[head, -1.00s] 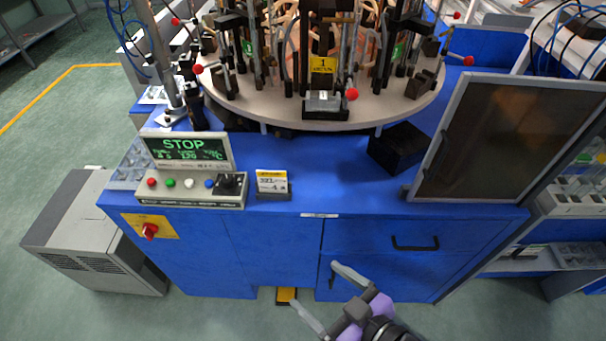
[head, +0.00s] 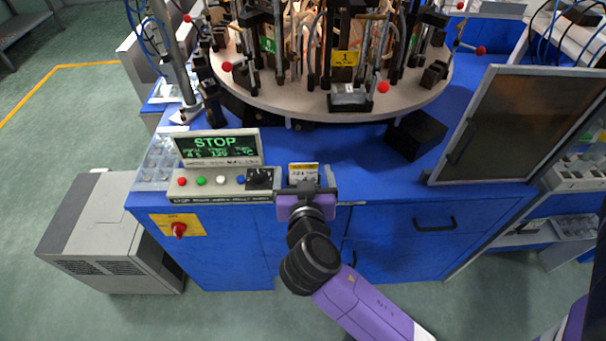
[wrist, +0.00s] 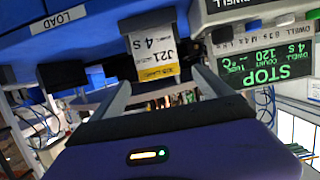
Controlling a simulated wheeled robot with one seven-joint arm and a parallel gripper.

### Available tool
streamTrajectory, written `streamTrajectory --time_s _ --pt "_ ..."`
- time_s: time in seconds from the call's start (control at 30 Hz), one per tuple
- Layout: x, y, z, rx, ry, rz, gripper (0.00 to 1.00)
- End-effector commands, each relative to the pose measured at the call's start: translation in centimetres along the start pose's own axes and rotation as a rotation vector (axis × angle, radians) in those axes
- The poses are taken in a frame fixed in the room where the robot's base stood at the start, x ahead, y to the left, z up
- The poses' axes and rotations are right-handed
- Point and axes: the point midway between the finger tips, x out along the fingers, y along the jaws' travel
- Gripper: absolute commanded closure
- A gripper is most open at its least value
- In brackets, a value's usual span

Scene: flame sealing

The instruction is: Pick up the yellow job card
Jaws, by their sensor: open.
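The job card (head: 303,170) is a small white card with a yellow strip and printed text. It stands at the front edge of the blue bench, right of the control box. In the wrist view the card (wrist: 153,56) appears upside down, its foot in a dark holder (wrist: 148,20). My gripper (head: 306,184) is open at the card, in front of the bench edge. In the wrist view its two fingers (wrist: 160,78) reach toward either side of the card, with gaps showing. My gripper hides the holder in the head view.
The control box (head: 222,182) with buttons and a STOP display (head: 217,146) is close on the left. The round turntable (head: 300,105) with fixtures stands behind. A black block (head: 416,135) and a dark framed panel (head: 520,125) are on the right.

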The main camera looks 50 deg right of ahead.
Motion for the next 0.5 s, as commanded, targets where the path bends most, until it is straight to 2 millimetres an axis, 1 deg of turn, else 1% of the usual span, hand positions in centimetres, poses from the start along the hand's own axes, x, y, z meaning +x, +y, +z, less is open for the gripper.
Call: streamTrajectory --time_s 0.2,0.3,0.5 --pt "3.1 0.1 0.4 -0.001 0.0 0.002 0.11" --pt "4.1 0.0 0.5 -0.001 0.0 0.001 0.11" --pt "4.6 0.0 0.6 -0.001 0.0 -0.002 0.11"
